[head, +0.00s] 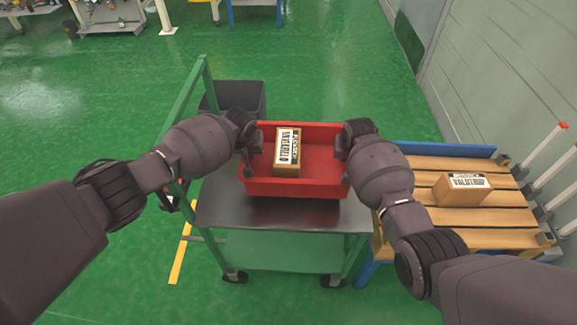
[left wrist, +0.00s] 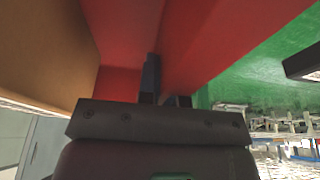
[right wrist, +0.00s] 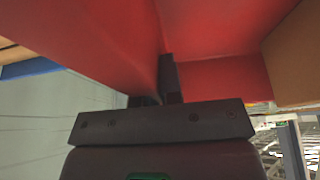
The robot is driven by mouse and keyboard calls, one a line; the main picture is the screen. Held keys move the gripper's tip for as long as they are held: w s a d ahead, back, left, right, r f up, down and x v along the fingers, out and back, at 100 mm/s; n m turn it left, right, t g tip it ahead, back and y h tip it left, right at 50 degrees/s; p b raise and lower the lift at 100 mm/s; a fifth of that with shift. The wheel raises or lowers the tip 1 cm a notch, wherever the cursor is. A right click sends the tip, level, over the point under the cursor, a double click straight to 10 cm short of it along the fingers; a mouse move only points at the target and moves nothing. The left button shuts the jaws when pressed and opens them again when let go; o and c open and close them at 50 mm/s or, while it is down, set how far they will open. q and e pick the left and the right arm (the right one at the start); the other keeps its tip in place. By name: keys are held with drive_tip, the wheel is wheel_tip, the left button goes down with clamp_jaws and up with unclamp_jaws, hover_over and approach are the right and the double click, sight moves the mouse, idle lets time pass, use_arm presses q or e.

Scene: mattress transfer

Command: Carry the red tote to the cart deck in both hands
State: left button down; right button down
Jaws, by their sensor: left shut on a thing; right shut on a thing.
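The red tote (head: 310,187) is at the middle of the head view, over the dark cart deck (head: 280,214). Whether it touches the deck or hangs just above it I cannot tell. A brown box with a printed label (head: 288,153) lies inside the tote, left of its middle. My left gripper (head: 250,158) is shut on the tote's left wall, which runs between its fingers in the left wrist view (left wrist: 165,88). My right gripper (head: 343,153) is shut on the right wall, also seen in the right wrist view (right wrist: 165,85). The fingertips are partly hidden.
The cart has a green handle frame (head: 183,130) on its left. A dark bin (head: 236,96) stands behind the deck. A wooden slatted table (head: 455,222) with a blue edge stands at the right, bearing another brown box (head: 460,190). Green floor lies open on the left.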

sight(343, 165)
use_arm(q)
drive_tip(key=shift+a+r, duration=0.1)
use_arm(e)
drive_tip(key=shift+d+r, duration=0.1)
